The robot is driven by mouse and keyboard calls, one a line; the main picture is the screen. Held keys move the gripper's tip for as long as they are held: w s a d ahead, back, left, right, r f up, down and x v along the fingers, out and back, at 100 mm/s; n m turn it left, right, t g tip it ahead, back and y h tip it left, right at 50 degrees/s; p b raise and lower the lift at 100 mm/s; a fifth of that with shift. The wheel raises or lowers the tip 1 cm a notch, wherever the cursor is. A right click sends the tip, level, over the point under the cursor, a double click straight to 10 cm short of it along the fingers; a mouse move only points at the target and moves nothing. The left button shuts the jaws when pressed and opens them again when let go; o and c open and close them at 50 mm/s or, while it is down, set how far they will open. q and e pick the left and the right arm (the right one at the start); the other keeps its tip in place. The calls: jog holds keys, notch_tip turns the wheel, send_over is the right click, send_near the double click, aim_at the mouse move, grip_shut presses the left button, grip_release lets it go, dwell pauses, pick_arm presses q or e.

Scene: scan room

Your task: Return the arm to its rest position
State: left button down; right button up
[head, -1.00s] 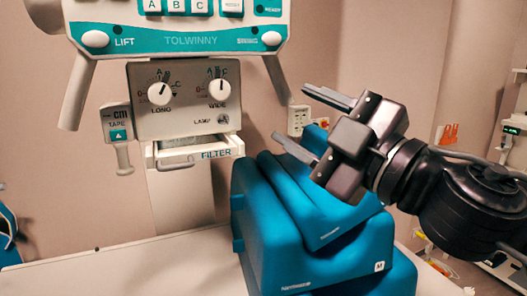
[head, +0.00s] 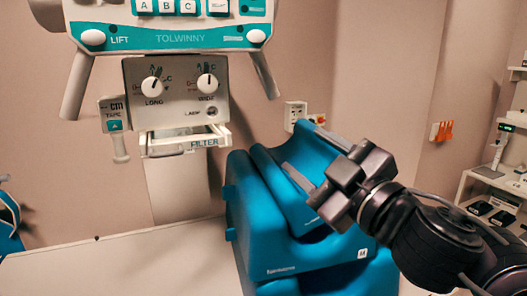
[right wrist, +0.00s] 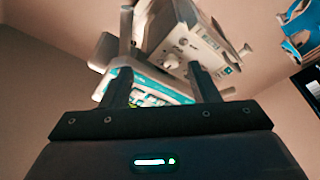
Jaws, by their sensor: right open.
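My right gripper (head: 306,157) is open and empty in the head view. Its arm comes in from the lower right. The gripper appears in front of the blue foam positioning blocks (head: 290,245), and I cannot tell how far it is from them. In the right wrist view its two fingers (right wrist: 162,88) stand wide apart with nothing between them. The X-ray head (head: 178,85), with its knobs and filter slot, is at the upper left, apart from the gripper. It also shows beyond the fingers in the right wrist view (right wrist: 180,40). My left gripper is not in view.
A pale table (head: 120,262) runs along the bottom left and its left part is clear. Handles hang from the X-ray head. A shelf unit (head: 495,183) with devices stands at the right.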

jog(key=d+f+m+g+h, duration=0.2)
jog(key=d+f+m+h, duration=0.1)
jog(key=f, duration=0.6)
jog(key=d+f+m+g+h, duration=0.2)
jog(key=f+m+h, duration=0.15)
jog(key=f, duration=0.65)
jog(key=d+f+m+g+h, duration=0.1)
jog(key=d+f+m+h, duration=0.15)
jog(key=f, duration=0.65)
jog(key=s+d+f+m+g+h, duration=0.15)
jog(key=s+f+g, duration=0.25)
jog(key=s+f, duration=0.5)
jog(key=s+d+f+m+g, duration=0.25)
jog(key=s+f+g, duration=0.25)
jog(key=s+f, duration=0.4)
jog(key=s+f+x, duration=0.1)
jog(key=s+x, duration=0.2)
jog(key=x, duration=0.9)
jog(key=s+f+x, duration=0.1)
jog(key=s+x, duration=0.1)
jog(key=x, duration=1)
jog(key=s+d+f+g, duration=0.1)
jog(key=s+d+f, duration=0.1)
jog(key=s+f, duration=0.9)
jog(key=s+d+f+g, duration=0.1)
jog(key=s+d+f, duration=0.1)
jog(key=s+f, duration=0.9)
jog(key=shift+f+n, duration=0.3)
jog(key=shift+f, duration=0.15)
